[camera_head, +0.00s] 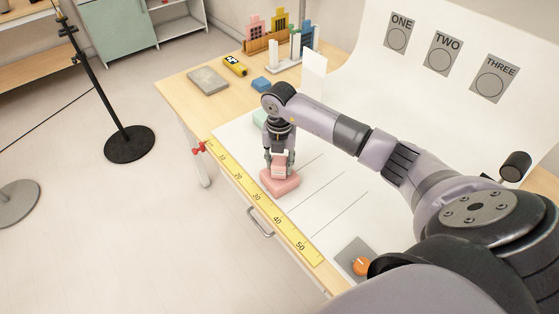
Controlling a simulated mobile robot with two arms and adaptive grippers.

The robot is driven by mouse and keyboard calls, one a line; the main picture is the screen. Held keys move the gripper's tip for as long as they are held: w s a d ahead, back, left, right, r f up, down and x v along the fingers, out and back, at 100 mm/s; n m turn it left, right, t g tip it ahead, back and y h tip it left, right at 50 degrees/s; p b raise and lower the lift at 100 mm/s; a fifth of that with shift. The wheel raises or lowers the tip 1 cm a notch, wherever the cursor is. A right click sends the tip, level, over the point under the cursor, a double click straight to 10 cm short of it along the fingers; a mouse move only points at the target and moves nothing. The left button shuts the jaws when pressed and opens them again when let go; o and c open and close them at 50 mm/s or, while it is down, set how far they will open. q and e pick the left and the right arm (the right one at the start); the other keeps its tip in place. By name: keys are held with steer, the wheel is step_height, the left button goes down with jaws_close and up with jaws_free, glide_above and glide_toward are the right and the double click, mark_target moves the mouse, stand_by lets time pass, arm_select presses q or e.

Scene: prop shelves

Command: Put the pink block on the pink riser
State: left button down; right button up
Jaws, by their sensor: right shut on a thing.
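The pink riser (281,186) is a low pink slab on the white sheet, close to the yellow ruler at the table's near edge. The pink block (279,171) is a smaller, lighter pink piece directly above the riser. My right gripper (279,163) points down and is shut on the block, with a finger on either side of it. The block looks to be at the riser's top face, but I cannot tell whether it touches it. My left gripper is not in view.
A green block (261,117) is partly hidden behind my right arm. A yellow ruler (265,203) runs along the edge. An orange knob (362,266) sits at the front.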

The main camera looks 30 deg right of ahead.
mark_target(279, 161)
steer(key=shift+f, duration=0.1)
steer(key=o, duration=1.3)
steer(key=shift+r, duration=0.5)
step_height(279, 161, up, 11)
steer(key=b, duration=0.3)
steer(key=shift+r, duration=0.2)
